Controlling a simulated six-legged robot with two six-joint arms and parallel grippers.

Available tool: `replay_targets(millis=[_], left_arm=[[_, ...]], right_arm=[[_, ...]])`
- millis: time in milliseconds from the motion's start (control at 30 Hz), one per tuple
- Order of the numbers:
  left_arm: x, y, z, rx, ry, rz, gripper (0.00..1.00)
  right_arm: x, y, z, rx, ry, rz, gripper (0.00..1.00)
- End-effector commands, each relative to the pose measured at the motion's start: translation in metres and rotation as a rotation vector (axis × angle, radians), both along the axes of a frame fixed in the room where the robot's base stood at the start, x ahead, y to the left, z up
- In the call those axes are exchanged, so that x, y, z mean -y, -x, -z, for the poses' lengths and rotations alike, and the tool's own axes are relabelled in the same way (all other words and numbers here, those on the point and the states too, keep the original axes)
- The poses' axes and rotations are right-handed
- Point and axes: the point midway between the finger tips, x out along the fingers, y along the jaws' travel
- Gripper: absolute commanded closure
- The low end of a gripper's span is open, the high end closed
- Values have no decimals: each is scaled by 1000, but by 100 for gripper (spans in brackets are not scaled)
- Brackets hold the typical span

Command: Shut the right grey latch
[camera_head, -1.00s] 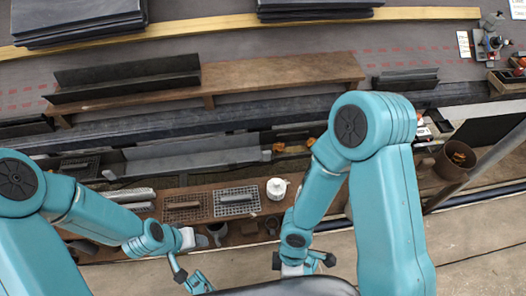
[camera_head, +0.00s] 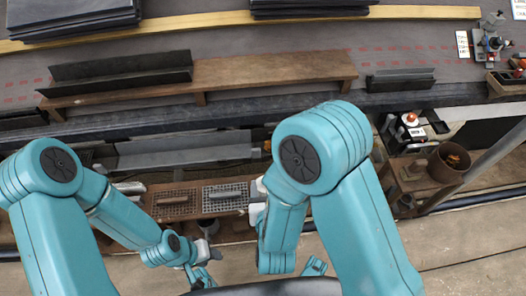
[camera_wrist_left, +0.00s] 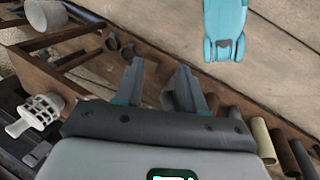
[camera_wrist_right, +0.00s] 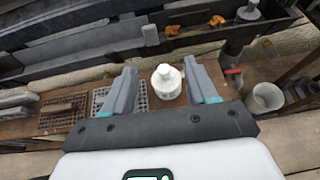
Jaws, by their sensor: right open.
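In the right wrist view a small pale grey piece (camera_wrist_right: 150,35) sits at the end of a long grey gutter (camera_wrist_right: 85,45). Orange clips (camera_wrist_right: 173,30) are just right of it. I cannot tell which piece is the right grey latch, or whether it is open. My right gripper (camera_wrist_right: 164,78) is open, its fingers apart, with a white lidded pot (camera_wrist_right: 166,83) seen between and beyond them. My left gripper (camera_wrist_left: 160,72) is open and empty near the bench's front edge.
Wire-mesh trays (camera_head: 225,198) stand on the brown bench left of my right arm. A brown bucket (camera_head: 449,163) stands at the right. A white mesh-sided cup (camera_wrist_left: 38,112) and several short pipes (camera_wrist_left: 265,140) show in the left wrist view.

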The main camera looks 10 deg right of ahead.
Motion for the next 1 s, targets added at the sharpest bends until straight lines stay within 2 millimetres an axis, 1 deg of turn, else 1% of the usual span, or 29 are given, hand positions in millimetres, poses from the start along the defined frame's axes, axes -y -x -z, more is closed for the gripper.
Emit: replay_targets(millis=[33,100,167,300,333,367,500,700,833,1000], left_arm=[[0,1,3,-3,1,-3,61],[0,1,8,-4,1,-7,61],[-1,0,16,-1,-1,-12,61],[-5,-5,40,6,-3,-28,61],[-5,-5,35,7,-4,-28,61],[-6,-5,35,7,-4,-29,61],[-7,-8,42,15,-6,-34,61],[-9,-17,54,45,-11,-38,61],[-9,-21,59,59,-13,-39,61],[-10,-24,62,69,-15,-40,61]], right_arm=[[-8,-2,-4,27,-8,-29,43],[-14,-7,-4,45,-15,-46,43],[-16,-12,0,49,-17,-48,43],[-16,-32,11,51,-19,-46,43],[-16,-39,10,47,-17,-44,43],[-16,-46,12,46,-17,-42,43],[-16,-78,26,45,-16,-43,43],[-15,-119,43,44,-15,-44,43],[-14,-138,50,43,-14,-44,43],[-13,-151,54,42,-13,-47,43]])
